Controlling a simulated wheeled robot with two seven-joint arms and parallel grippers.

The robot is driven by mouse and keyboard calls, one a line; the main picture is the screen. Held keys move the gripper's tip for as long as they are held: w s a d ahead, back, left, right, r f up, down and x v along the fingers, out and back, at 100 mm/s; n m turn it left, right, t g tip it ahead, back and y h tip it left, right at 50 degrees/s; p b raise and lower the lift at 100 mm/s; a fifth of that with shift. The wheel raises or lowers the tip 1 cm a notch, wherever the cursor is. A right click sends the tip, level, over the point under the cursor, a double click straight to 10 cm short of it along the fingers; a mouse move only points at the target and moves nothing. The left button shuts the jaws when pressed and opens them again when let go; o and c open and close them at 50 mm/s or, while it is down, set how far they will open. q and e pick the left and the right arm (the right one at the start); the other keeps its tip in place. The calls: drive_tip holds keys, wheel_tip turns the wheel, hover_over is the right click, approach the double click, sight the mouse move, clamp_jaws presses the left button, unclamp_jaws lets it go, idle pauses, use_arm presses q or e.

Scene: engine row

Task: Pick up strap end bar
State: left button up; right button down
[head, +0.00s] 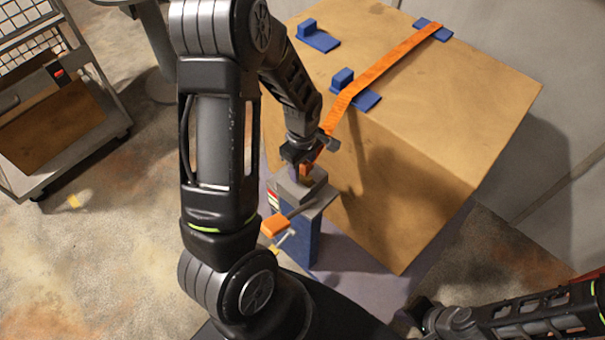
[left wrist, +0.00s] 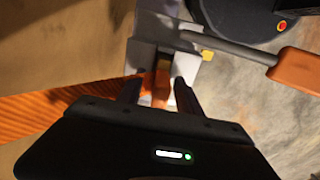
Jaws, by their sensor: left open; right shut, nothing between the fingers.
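The orange strap (head: 385,64) runs over the top of the big brown box and down towards my left gripper (head: 303,168). In the left wrist view the strap (left wrist: 50,103) comes in from the left and passes behind the gripper body. The left gripper (left wrist: 158,90) is open, with a finger on each side of a small orange piece (left wrist: 160,84), which looks like the strap end bar. I cannot tell whether either finger touches it. My right gripper (head: 422,314) is shut and empty at the lower right, partly in shadow.
A blue post (head: 299,244) with a grey head (head: 298,190) and an orange-handled lever (head: 274,225) stands close under the left gripper. The brown box (head: 430,150) fills the right. A wheeled cart (head: 90,125) is at the left.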

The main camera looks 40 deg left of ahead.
idle(0.5)
use_arm(q)
clamp_jaws()
idle(1.3)
